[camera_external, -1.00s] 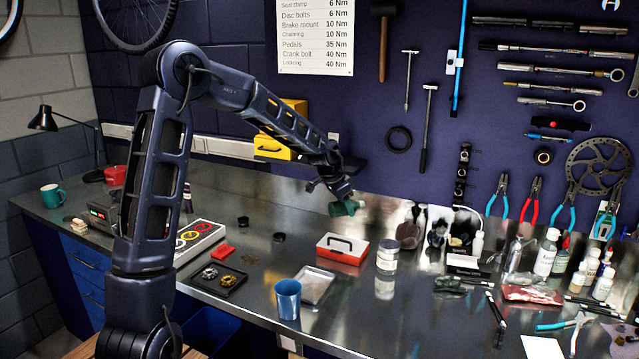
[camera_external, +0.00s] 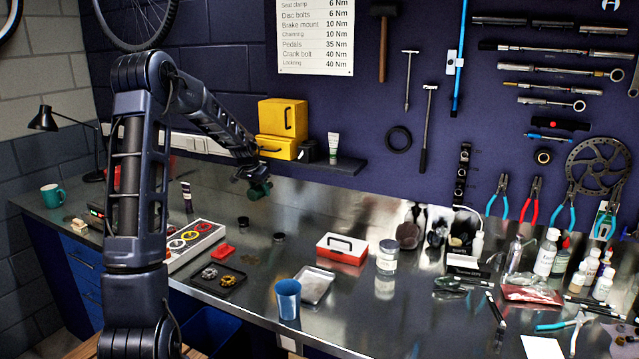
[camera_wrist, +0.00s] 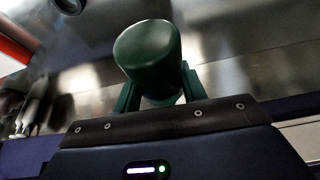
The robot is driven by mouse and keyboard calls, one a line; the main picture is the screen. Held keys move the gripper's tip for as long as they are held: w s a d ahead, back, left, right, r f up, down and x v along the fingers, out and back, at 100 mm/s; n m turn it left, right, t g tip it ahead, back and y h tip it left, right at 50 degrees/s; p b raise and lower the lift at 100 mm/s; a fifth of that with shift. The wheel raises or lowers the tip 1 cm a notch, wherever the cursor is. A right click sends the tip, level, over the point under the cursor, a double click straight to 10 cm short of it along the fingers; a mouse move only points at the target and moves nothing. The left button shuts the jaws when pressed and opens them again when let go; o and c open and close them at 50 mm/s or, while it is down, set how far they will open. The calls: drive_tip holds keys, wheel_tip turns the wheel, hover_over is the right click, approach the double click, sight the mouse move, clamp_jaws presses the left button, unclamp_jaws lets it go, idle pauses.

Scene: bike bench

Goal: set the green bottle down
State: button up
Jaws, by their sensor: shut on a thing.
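The green bottle (camera_external: 259,190) is held in my gripper (camera_external: 254,181), above the back part of the metal bench (camera_external: 330,225) and below the wall shelf. In the wrist view the bottle (camera_wrist: 148,58) shows as a dark green rounded end between the two fingers of my gripper (camera_wrist: 157,88), which are shut on it. The bottle is tilted and apart from the bench top. The far part of the bottle is hidden behind its near end.
Below the gripper lie small black round parts (camera_external: 279,237). A red and white box (camera_external: 341,247), a jar (camera_external: 387,257) and a blue cup (camera_external: 287,299) stand to the right and front. The shelf (camera_external: 340,163) holds yellow boxes (camera_external: 278,147) and a tube (camera_external: 334,148).

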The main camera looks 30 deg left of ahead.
drive_tip(key=w+a+r, duration=0.1)
drive_tip(key=a+r, duration=0.3)
drive_tip(key=a, duration=0.5)
wheel_tip(320, 180, up, 4)
hover_over(230, 207)
drive_tip(key=s, duration=0.1)
drive_tip(key=shift+n, duration=0.3)
wheel_tip(230, 207, down, 20)
drive_tip(key=shift+a+r, duration=0.1)
drive_tip(key=shift+r, duration=0.1)
drive_tip(key=shift+f, duration=0.1)
drive_tip(key=o, duration=1)
drive_tip(key=v, duration=1.2)
drive_tip(key=shift+s, duration=0.1)
